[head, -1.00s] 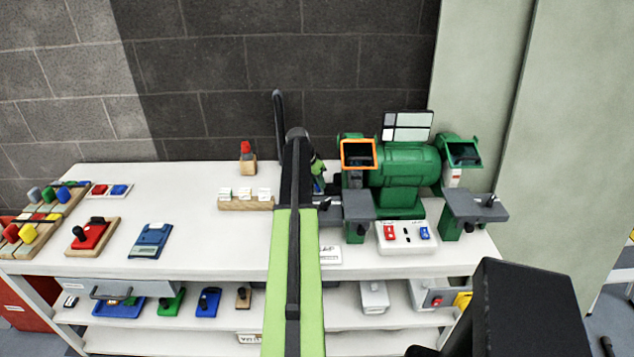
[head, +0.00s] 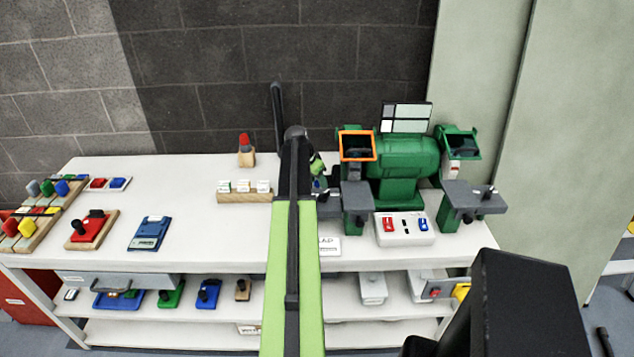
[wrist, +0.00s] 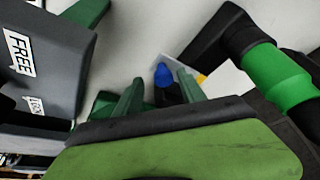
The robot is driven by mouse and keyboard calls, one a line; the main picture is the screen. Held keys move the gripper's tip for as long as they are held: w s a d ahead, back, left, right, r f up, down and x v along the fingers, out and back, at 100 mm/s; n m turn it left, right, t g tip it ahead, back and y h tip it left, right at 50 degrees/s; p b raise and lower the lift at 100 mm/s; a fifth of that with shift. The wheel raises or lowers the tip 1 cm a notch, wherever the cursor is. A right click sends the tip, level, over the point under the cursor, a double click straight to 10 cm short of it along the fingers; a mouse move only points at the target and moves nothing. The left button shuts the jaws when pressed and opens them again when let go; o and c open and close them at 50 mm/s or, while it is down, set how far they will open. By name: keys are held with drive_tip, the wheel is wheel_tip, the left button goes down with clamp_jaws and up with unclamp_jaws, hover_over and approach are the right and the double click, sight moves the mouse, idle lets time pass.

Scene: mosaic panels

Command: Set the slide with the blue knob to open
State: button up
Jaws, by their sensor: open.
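In the wrist view a blue knob (wrist: 162,74) stands on a small dark base between the tips of my open gripper (wrist: 159,78). Its two dark green fingers lie to either side of it; whether they touch it I cannot tell. The knob's base and any slide track are mostly hidden, so the slide's setting cannot be read. In the head view my gripper (head: 318,178) is mostly hidden behind my arm, left of the green grinder, with a small blue spot beside it.
A dark grey block (wrist: 45,60) labelled FREE is close on the left in the wrist view. The green bench grinder (head: 402,168) stands right of my arm, behind a white switch panel (head: 405,238). A wooden rack (head: 243,197) is to the left. The white bench (head: 200,215) has bare room around it.

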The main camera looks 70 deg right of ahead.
drive_tip(key=p+v, duration=1.6)
drive_tip(key=v, duration=0.1)
drive_tip(key=shift+w+a+r, duration=0.1)
drive_tip(key=w+a+f+n+t+b, duration=0.1)
drive_tip(key=w+a+n, duration=0.1)
drive_tip(key=w+a, duration=0.75)
drive_tip(key=w+a+f+n+t+b, duration=0.15)
drive_tip(key=w+a, duration=0.45)
drive_tip(key=w, duration=0.7)
drive_tip(key=w+a+f+n+b, duration=0.1)
drive_tip(key=w+a+n, duration=0.35)
drive_tip(key=a, duration=0.95)
drive_tip(key=w+a+f+n, duration=0.1)
drive_tip(key=w+a+n, duration=0.1)
drive_tip(key=w+a, duration=0.8)
drive_tip(key=s+a+n+y, duration=0.1)
drive_tip(key=s+a+n, duration=0.2)
drive_tip(key=a, duration=0.7)
drive_tip(key=s+a+f+n+y+b, duration=0.1)
drive_tip(key=s+a+n, duration=0.3)
drive_tip(key=a, duration=0.6)
drive_tip(key=s+a+f+n+y, duration=0.1)
drive_tip(key=s+a+n, duration=0.3)
drive_tip(key=a, duration=0.5)
drive_tip(key=shift+a+n+g+y+b, duration=0.3)
drive_tip(key=shift+a+n+g+y, duration=0.15)
drive_tip(key=shift+n, duration=0.45)
